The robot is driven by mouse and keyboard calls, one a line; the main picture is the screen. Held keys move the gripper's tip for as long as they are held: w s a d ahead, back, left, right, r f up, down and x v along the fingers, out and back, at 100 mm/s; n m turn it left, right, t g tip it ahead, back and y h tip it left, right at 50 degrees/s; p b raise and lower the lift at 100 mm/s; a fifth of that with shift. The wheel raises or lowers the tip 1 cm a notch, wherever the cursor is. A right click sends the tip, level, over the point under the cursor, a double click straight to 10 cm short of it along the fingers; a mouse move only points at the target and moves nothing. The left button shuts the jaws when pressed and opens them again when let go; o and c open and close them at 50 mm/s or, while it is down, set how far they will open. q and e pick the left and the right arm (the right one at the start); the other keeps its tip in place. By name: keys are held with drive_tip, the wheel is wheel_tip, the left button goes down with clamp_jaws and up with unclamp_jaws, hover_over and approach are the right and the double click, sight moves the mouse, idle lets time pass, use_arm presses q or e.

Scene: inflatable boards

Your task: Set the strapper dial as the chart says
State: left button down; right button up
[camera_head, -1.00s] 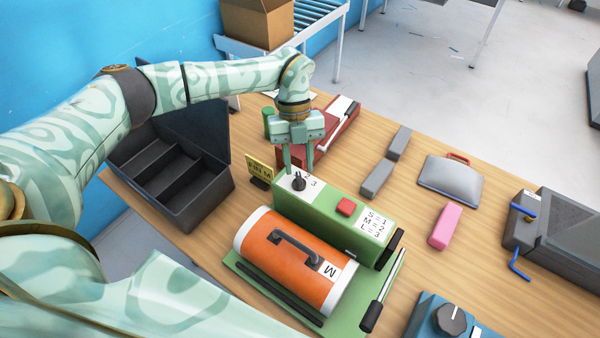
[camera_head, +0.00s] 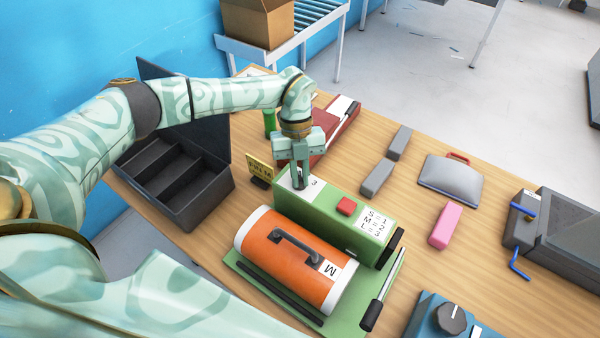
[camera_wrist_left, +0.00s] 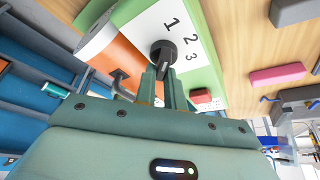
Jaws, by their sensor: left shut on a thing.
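The green strapper (camera_head: 335,219) stands on the table. Its black dial knob (camera_wrist_left: 163,52) sits on a white plate (camera_wrist_left: 183,58) printed 1, 2 and 3. My left gripper (camera_head: 300,183) points down and is shut on the knob, mostly hiding it in the head view. I cannot tell surely which number the knob points to. The chart (camera_head: 376,222) on the strapper's top reads S=1, M=2, L=3. An orange bundle (camera_head: 285,272) with a black handle and a white M label (camera_head: 331,269) lies in front of the strapper. My right gripper is not in view.
A red button (camera_head: 346,206) is on the strapper near the dial. A yellow sign (camera_head: 259,167) stands behind, left of it. An open grey divided box (camera_head: 205,207) is at the left. A blue device with a knob (camera_head: 452,319) is front right; a pink block (camera_head: 445,224) lies right.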

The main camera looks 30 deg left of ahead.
use_arm(q)
drive_tip(key=shift+m, duration=0.3)
drive_tip(key=m+y+p, duration=0.1)
drive_tip(key=m, duration=0.2)
drive_tip(key=shift+r+m+g, duration=0.1)
drive_tip(key=shift+m+g, duration=0.2)
drive_tip(key=m+y, duration=0.2)
drive_tip(key=m, duration=0.2)
drive_tip(key=shift+a+p, duration=0.15)
drive_tip(key=shift+p, duration=0.25)
drive_tip(key=shift+m, duration=0.3)
drive_tip(key=c, duration=1.5)
unclamp_jaws()
drive_tip(key=v, duration=1.6)
drive_tip(key=shift+w+b, duration=0.25)
drive_tip(key=shift+b, duration=0.1)
